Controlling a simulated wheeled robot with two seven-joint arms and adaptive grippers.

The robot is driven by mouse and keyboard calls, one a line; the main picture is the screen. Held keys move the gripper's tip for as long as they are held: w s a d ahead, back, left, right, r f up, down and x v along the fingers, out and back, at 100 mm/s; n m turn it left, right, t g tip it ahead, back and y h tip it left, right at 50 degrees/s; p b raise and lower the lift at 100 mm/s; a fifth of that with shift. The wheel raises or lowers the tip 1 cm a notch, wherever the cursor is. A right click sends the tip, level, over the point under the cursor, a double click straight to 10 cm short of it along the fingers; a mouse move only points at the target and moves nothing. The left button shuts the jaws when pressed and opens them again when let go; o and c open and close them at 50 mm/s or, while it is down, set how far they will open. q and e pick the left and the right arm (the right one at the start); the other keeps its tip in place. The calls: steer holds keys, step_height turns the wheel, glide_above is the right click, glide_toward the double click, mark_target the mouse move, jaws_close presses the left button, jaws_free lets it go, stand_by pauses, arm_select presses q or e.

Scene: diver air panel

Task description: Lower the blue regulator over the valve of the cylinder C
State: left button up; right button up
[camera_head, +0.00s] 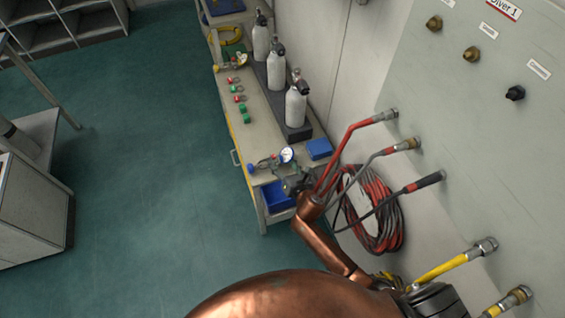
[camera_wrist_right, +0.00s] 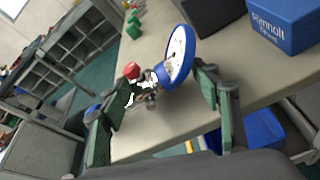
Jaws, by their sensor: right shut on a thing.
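The blue regulator (camera_head: 287,155) has a round white-faced gauge with a blue rim. In the right wrist view the regulator (camera_wrist_right: 178,58) lies between the green-padded fingers of my right gripper (camera_wrist_right: 163,80), with a red knob and metal fittings beside the gauge. My right gripper (camera_head: 294,182) is shut on it at the bench's near end. Three grey cylinders stand in a row on a dark base: near (camera_head: 296,105), middle (camera_head: 275,70) and far (camera_head: 261,38). Their letters are not readable, so I cannot tell which is C. The regulator is apart from all three. My left gripper is not in view.
A blue box (camera_head: 319,149) sits on the bench (camera_head: 258,130) right of the regulator. Small red and green parts (camera_head: 240,100) lie along the bench's left side. Hoses (camera_head: 375,215) hang from the wall panel (camera_head: 470,100) on the right. Open floor lies to the left.

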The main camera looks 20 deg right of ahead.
steer(key=shift+f, duration=0.25)
stand_by(0.4)
steer(key=o, duration=2.1)
steer(key=shift+o, duration=0.2)
steer(key=shift+s+f, duration=0.1)
steer(key=shift+f, duration=0.15)
steer(key=v, duration=1.2)
steer(key=shift+r, duration=0.2)
steer(key=shift+a, duration=0.1)
